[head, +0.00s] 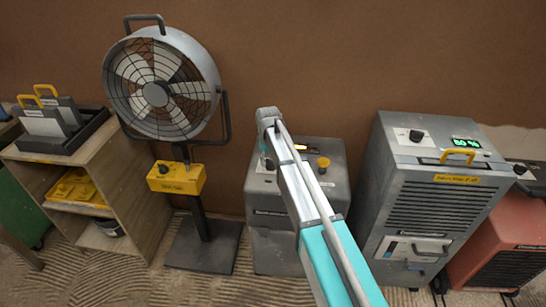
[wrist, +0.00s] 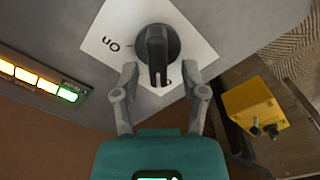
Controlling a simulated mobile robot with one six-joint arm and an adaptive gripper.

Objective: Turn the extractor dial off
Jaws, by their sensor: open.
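The extractor, a grey box (head: 335,188), stands on a lower grey unit in the middle of the head view, partly hidden by my arm. Its black dial (wrist: 157,55) sits on a white label (wrist: 105,45) in the wrist view. The label shows "on" to the left of the dial; other lettering below is mostly covered. The dial's raised bar points down in the picture, towards that covered lettering. My gripper (wrist: 159,80) is open, its fingertips at the near edge of the dial, one on either side of the bar. Contact cannot be told.
A lit indicator strip (wrist: 40,80) lies left of the dial. In the head view, a yellow knob (head: 323,162) tops the extractor, a fan (head: 160,90) stands left and a dehumidifier-like unit (head: 435,190) right. A wooden shelf (head: 130,180) is further left.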

